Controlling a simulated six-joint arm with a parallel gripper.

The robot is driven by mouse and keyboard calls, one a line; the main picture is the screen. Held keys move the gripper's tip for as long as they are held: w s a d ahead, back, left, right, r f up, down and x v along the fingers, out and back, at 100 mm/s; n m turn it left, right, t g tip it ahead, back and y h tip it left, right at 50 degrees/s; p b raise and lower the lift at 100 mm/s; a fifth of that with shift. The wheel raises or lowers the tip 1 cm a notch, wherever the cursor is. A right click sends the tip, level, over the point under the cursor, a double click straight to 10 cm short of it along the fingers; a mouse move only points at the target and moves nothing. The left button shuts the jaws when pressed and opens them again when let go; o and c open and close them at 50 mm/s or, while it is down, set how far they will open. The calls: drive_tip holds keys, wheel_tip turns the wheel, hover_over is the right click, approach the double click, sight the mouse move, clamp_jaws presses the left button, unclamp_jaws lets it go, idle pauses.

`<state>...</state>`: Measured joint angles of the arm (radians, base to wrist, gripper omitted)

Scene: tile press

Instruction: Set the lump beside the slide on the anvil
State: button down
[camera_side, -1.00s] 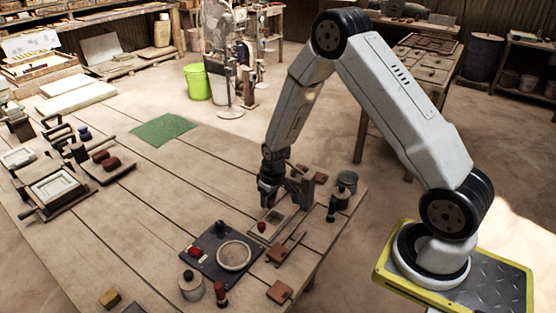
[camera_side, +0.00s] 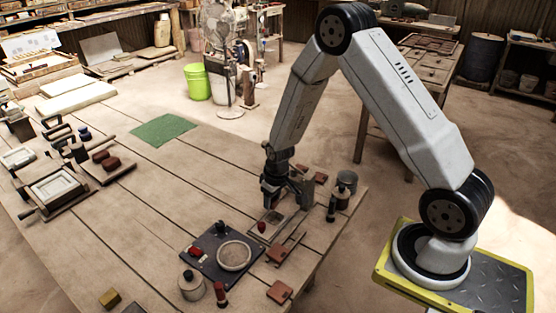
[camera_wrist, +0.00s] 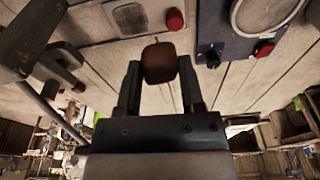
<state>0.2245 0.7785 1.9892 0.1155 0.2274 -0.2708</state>
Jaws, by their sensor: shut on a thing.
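My gripper (camera_side: 284,196) is low over the press at the table's near right corner. In the wrist view the gripper (camera_wrist: 160,88) is shut on a reddish-brown rounded lump (camera_wrist: 159,62), held between its fingertips. In the side view I cannot make out the held lump against the dark fingers. A small press with a pale recessed plate (camera_wrist: 130,17), seemingly the anvil, and a red knob (camera_wrist: 175,19) lies beyond the lump. The red knob also shows in the side view (camera_side: 262,226). The slide cannot be told apart clearly. The lump appears apart from the plate.
The press's upright column (camera_wrist: 30,40) and lever stand close at left in the wrist view. A dark panel (camera_side: 205,262) with a round dish (camera_side: 235,256) lies in front. Brown tiles (camera_side: 280,291) and a lidded jar (camera_side: 191,286) stand nearby. The table's middle is clear.

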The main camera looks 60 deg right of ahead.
drive_tip(key=s+d+r, duration=0.1)
drive_tip(key=s+r, duration=0.1)
drive_tip(key=s, duration=0.9)
drive_tip(key=shift+d+r+n, duration=0.15)
drive_tip(key=shift+d+n, duration=0.2)
drive_tip(key=shift+n, duration=0.05)
drive_tip(key=shift+w, duration=0.2)
approach(274, 216)
drive_tip(key=shift+s+a+f, duration=0.15)
drive_tip(key=shift+a+f, duration=0.05)
drive_tip(key=shift+f, duration=0.2)
drive_tip(key=shift+s+a+f, duration=0.1)
drive_tip(key=shift+a+f, duration=0.05)
drive_tip(key=shift+f, duration=0.3)
drive_tip(key=shift+w+d+f, duration=0.15)
drive_tip(key=shift+w+f, duration=0.4)
drive_tip(key=shift+f, duration=0.05)
drive_tip(key=shift+w+f, duration=0.15)
drive_tip(key=shift+f, duration=0.1)
drive_tip(key=shift+w+f, duration=0.1)
drive_tip(key=shift+f, duration=1.45)
